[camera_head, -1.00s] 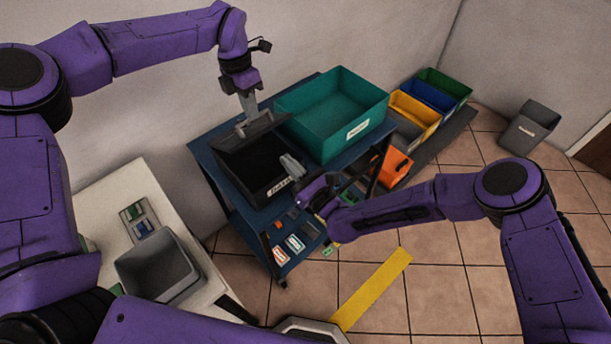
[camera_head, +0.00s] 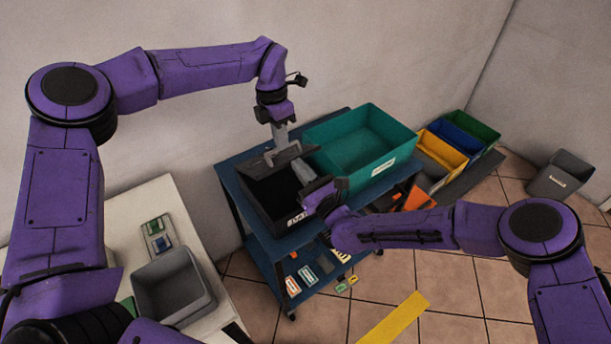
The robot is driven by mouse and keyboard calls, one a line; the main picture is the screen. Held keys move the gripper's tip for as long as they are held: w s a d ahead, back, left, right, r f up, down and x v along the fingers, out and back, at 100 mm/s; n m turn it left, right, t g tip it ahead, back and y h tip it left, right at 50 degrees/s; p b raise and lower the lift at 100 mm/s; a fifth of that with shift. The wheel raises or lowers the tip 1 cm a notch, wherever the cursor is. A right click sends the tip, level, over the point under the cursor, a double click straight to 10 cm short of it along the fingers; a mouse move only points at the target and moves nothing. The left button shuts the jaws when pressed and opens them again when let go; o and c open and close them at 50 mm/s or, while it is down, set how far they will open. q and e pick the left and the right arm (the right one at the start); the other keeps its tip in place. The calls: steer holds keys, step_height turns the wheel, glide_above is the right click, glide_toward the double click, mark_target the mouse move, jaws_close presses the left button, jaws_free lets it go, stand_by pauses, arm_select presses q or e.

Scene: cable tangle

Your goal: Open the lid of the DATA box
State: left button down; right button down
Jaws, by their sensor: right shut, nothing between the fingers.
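The DATA box (camera_head: 258,203) is a dark box on the blue cart, with a white label on its front that is partly covered. Its dark grey lid (camera_head: 292,155) stands raised at the back, tilted, and the black interior shows. My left gripper (camera_head: 270,156) points down at the lid's upper edge, overlapping it in the picture; whether its fingers are shut or touch the lid I cannot tell. My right gripper (camera_head: 302,170) is shut and empty, its fingers over the box's right side, just in front of the lid; contact is unclear.
A teal bin (camera_head: 360,150) stands close right of the box on the blue cart (camera_head: 228,180). Several coloured bins (camera_head: 440,150) sit farther right. A white table (camera_head: 150,198) with a grey bin (camera_head: 172,285) is at the left. Small items lie on the cart's lower shelf.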

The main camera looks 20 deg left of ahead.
arm_select(q)
steer(key=shift+w+a+f, duration=0.1)
steer(key=shift+a+f, duration=0.4)
steer(key=shift+a, duration=0.05)
steer(key=c, duration=1)
jaws_free()
steer(key=shift+w+f, duration=0.1)
steer(key=shift+w, duration=0.05)
steer(key=shift+o, duration=0.2)
steer(key=shift+d, duration=0.1)
steer(key=shift+r, duration=0.2)
